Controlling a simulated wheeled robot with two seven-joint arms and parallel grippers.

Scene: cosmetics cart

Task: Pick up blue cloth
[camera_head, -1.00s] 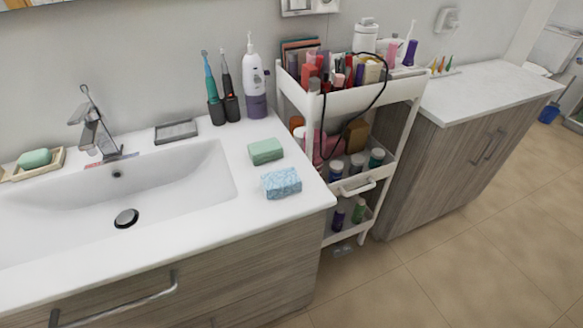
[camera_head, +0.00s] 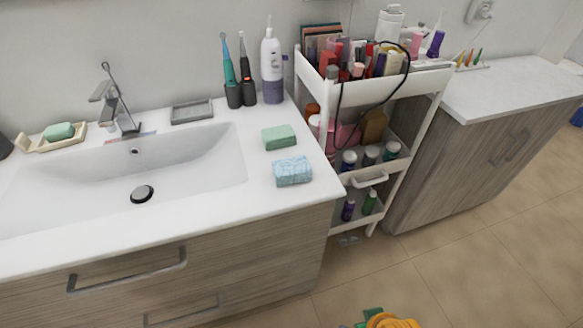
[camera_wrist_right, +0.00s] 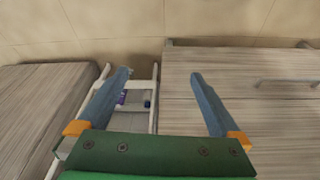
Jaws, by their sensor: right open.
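The blue cloth (camera_head: 293,171) is a folded, light blue patterned block. It lies on the white counter right of the sink, near the front right corner, just in front of a green block. My right gripper (camera_wrist_right: 160,88) shows in the right wrist view with its two blue-grey fingers wide apart and nothing between them. That view shows the cabinet fronts and the cart, and the cloth is not in it. A green and yellow-orange part of mine shows at the bottom edge of the head view. My left gripper is not in view.
The green block (camera_head: 279,137) lies close behind the cloth. A loaded white cart (camera_head: 425,78) stands right of the counter, with a cable hanging over it. Toothbrushes and a white bottle (camera_head: 271,65) stand at the back. The sink (camera_head: 80,180) is to the left.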

